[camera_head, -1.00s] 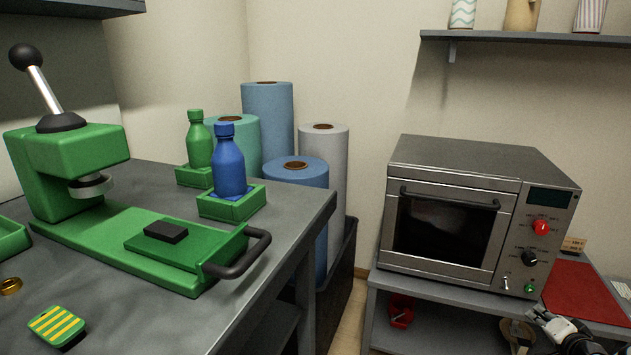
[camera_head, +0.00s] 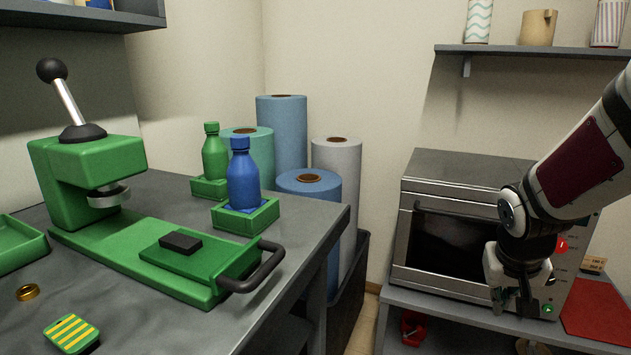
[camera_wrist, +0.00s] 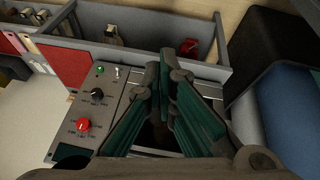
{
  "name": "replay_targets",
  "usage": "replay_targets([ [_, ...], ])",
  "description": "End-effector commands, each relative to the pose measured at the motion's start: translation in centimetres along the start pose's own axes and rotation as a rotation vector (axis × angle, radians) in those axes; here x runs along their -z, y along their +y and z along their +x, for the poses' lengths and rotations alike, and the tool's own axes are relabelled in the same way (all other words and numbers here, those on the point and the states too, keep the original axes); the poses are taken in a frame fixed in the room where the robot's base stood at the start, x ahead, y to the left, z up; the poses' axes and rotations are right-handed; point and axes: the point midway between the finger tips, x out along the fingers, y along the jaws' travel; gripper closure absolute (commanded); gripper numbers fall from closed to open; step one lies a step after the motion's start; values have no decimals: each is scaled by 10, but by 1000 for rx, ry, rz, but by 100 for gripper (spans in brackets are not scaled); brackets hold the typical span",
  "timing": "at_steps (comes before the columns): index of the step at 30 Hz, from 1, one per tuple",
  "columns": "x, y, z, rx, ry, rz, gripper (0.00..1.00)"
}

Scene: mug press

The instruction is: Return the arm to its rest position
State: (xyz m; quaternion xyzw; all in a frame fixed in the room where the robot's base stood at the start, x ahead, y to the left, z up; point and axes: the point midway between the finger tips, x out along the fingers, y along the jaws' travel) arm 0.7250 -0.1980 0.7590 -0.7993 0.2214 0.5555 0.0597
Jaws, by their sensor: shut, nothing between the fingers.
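My gripper (camera_head: 515,300) hangs pointing down in front of the right part of the oven (camera_head: 455,172) in the head view. It is shut and holds nothing. In the wrist view my gripper (camera_wrist: 163,62) shows its green fingers close together, over the oven front with its red and black knobs (camera_wrist: 83,124). My forearm slants down from the upper right edge of the head view and hides part of the oven's control panel.
A green press (camera_head: 95,180) with a lever, bottles in green holders and a yellow-striped block (camera_head: 71,333) stand on the left bench. Rolls (camera_head: 281,130) stand in a dark bin between bench and oven. A shelf (camera_head: 535,52) with mugs hangs above the oven.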

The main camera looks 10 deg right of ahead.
Motion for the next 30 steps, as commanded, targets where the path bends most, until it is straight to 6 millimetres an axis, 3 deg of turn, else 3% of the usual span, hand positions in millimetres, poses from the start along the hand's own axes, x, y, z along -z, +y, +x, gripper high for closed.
replay_targets([
  [3, -33, -20, -47, -6, -43, -54, 100],
  [9, -105, -46, -112, 33, -137, -140, 100],
  [15, -176, -59, -156, 110, -226, -231, 100],
  [21, -229, -62, -181, 183, -294, -314, 100],
  [26, -265, -61, -196, 241, -340, -382, 100],
  [30, -248, -59, -216, 238, -320, -371, 100],
])
